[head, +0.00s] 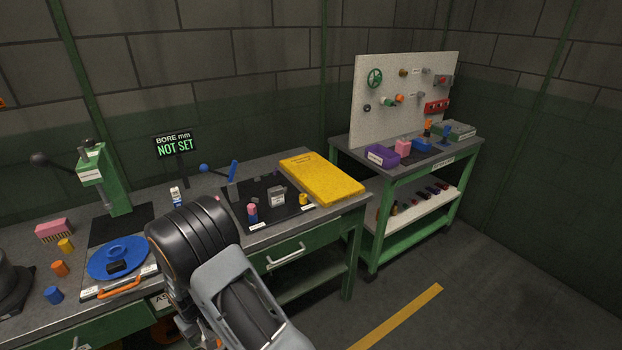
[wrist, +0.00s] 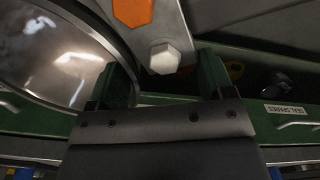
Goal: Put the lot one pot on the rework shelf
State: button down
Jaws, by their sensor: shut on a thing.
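My gripper shows in the wrist view (wrist: 166,85) with its two dark green fingers on either side of a grey piece with a silver hex bolt head (wrist: 166,58). An orange hex-shaped part (wrist: 132,12) sits above the bolt head. I cannot tell whether this held piece is the lot one pot. In the head view my arm hides the gripper and its load. A green cart (head: 387,239) stands at the right with a pale lower shelf (head: 412,215) holding several small coloured items. Its label is too small to read, so I cannot tell whether it is the rework shelf.
A large shiny round metal thing (wrist: 60,55) lies close by the left finger. The grey workbench (head: 225,240) carries a blue disc (head: 119,259), a green press (head: 104,180), a yellow case (head: 322,178) and several small parts. Floor is open right of the yellow line (head: 397,316).

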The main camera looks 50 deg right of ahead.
aim_at(328, 177)
jog(key=z, duration=1)
